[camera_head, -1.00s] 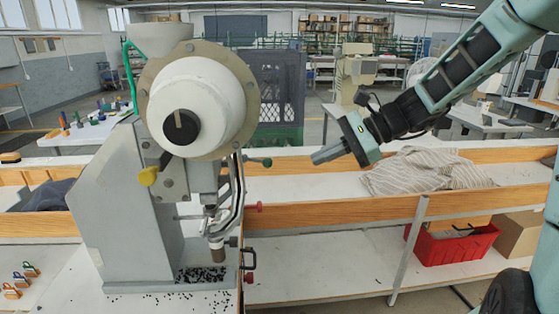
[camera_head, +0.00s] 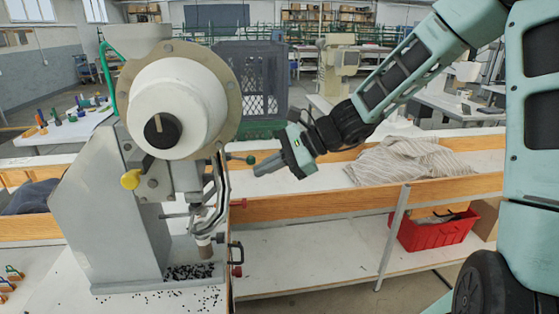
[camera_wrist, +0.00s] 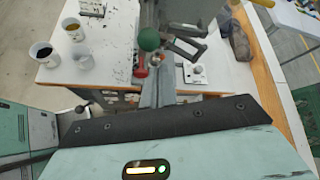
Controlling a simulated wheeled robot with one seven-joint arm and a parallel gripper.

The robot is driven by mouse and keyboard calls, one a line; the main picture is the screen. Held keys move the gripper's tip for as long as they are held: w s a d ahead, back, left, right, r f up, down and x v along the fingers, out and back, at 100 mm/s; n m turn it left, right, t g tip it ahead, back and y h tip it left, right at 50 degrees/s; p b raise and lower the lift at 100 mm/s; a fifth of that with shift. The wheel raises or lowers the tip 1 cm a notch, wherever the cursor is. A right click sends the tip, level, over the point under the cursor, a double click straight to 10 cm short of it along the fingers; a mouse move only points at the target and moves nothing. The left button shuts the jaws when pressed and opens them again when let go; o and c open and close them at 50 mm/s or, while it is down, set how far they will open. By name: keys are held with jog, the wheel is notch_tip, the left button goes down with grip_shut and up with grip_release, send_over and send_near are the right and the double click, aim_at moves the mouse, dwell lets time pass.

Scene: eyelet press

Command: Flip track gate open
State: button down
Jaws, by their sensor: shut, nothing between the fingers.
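The eyelet press (camera_head: 105,205) stands at the left with a big white round housing. A curved steel track (camera_head: 221,183) runs down its right side toward the nose. A short lever with a dark green ball (camera_head: 250,159) sticks out beside the track; the ball is large in the wrist view (camera_wrist: 149,39). I cannot tell for sure which part is the track gate. My gripper (camera_head: 262,168) is shut and empty, its tips just right of and slightly below the green ball in the head view. In the wrist view the fingers (camera_wrist: 157,92) point toward the ball; contact cannot be told.
A striped cloth (camera_head: 410,162) lies on the bench, a red bin (camera_head: 435,230) below. Cups (camera_wrist: 73,30) stand on the table.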

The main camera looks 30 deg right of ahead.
jog(key=shift+s+a+r+p, duration=0.15)
jog(key=shift+s+a+r, duration=0.05)
jog(key=shift+r, duration=0.3)
jog(key=shift+s+a+r+p, duration=0.15)
jog(key=shift+s+r, duration=0.05)
jog(key=shift+r, duration=0.25)
jog(key=shift+r+h+p, duration=0.3)
jog(key=shift+p, duration=0.6)
jog(key=shift+d+r+g+h+p, duration=0.1)
jog(key=shift+r+g+h+p, duration=0.45)
jog(key=shift+p, duration=0.65)
jog(key=shift+a+r+h+p, duration=0.15)
jog(key=shift+r+h+p, duration=0.2)
jog(key=shift+r+p, duration=0.55)
jog(key=shift+a+r+h+p, duration=0.1)
jog(key=shift+r+h+p, duration=0.2)
jog(key=shift+r+p, duration=0.5)
jog(key=shift+f, duration=0.1)
